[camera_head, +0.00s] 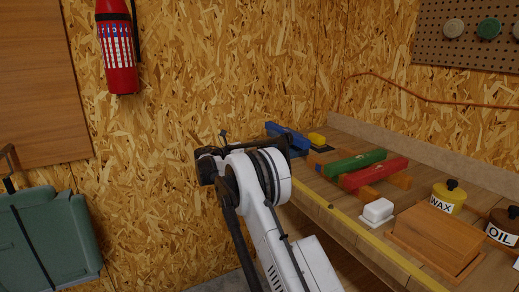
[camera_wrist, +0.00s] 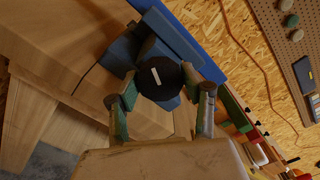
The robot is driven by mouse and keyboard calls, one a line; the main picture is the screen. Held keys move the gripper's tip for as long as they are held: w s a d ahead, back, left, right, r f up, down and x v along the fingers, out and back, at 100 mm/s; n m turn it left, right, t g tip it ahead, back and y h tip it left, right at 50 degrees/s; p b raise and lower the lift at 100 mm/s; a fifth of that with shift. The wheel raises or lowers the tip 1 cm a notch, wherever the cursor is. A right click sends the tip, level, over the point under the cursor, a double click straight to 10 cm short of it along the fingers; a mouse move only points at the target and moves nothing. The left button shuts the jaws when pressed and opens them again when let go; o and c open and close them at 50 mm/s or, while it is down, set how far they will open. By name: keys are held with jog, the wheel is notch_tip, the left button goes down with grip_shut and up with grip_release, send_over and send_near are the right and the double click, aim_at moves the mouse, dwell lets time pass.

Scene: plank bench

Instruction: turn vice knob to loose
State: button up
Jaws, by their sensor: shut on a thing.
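The vice is blue, at the bench's far left end in the head view (camera_head: 288,134), partly behind my arm. In the wrist view its blue body (camera_wrist: 187,42) fills the upper middle. Its round black knob (camera_wrist: 158,84) has a white mark, which lies tilted, near upright. My gripper (camera_wrist: 160,92) has one finger on each side of the knob, shut on it. The exact contact of the fingertips is partly hidden by the knob. In the head view my arm hides the knob and fingers.
The chipboard wall (camera_head: 185,140) is close behind my arm.

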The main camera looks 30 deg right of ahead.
jog(key=n, duration=0.5)
jog(key=shift+n, duration=0.4)
dwell(0.3)
jog(key=o, duration=1.1)
jog(key=shift+o, duration=0.2)
